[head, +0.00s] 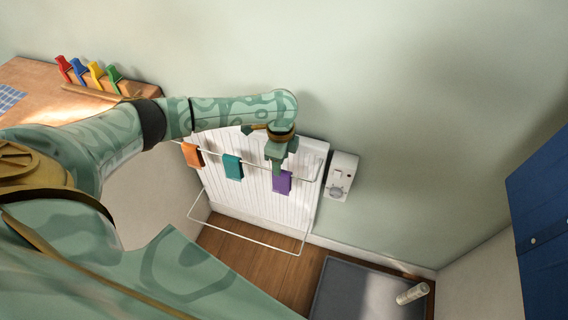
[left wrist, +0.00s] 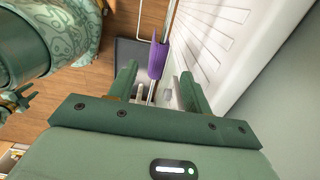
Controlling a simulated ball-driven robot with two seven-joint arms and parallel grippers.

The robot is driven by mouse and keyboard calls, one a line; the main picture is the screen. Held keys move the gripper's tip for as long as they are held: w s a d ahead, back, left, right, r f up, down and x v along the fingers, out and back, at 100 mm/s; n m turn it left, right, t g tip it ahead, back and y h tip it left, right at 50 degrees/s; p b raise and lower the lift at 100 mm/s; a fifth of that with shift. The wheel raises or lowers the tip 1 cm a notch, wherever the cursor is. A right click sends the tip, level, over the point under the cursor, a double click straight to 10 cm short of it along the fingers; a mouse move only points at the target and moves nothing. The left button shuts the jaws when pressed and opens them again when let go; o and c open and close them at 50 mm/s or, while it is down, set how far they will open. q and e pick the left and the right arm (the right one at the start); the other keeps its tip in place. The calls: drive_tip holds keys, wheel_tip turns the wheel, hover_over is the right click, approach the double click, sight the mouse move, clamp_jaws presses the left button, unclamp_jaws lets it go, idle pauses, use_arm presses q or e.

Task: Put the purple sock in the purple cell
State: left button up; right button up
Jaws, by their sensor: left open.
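The purple sock (head: 283,182) hangs over the top rail of the white drying rack, at the right of the hung socks. It also shows in the left wrist view (left wrist: 158,60), draped on the rail ahead of the fingers. My left gripper (head: 277,158) is open, just above and beside the sock. In the wrist view its two fingers (left wrist: 158,78) stand either side of the rail line, with the sock beyond their gap and nothing held. No purple cell shows in either view. A green part at the left wrist view's left edge may be my right gripper (left wrist: 15,101); its jaws are unclear.
An orange sock (head: 192,154) and a teal sock (head: 233,167) hang on the same rail (head: 308,180). A white radiator (head: 250,206) stands behind, with a control box (head: 341,177) to its right. A wooden worktop (head: 45,92) with coloured clips is at left.

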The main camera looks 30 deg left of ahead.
sight(282, 181)
use_arm(q)
wheel_tip(282, 181, down, 4)
drive_tip(key=shift+w+f+b, duration=0.1)
drive_tip(key=shift+f+b, duration=0.1)
drive_tip(key=shift+b, duration=0.4)
drive_tip(key=shift+f+b, duration=0.3)
drive_tip(key=shift+f, duration=0.4)
drive_tip(key=f, duration=0.1)
drive_tip(key=f+b, duration=0.1)
drive_tip(key=f, duration=0.1)
drive_tip(key=f+b, duration=0.1)
drive_tip(key=shift+d+f, duration=0.3)
drive_tip(key=shift+f, duration=0.1)
drive_tip(key=shift+r, duration=0.1)
use_arm(e)
drive_tip(key=f, duration=0.2)
drive_tip(key=s+f, duration=0.1)
drive_tip(key=f, duration=0.1)
drive_tip(key=shift+f, duration=0.35)
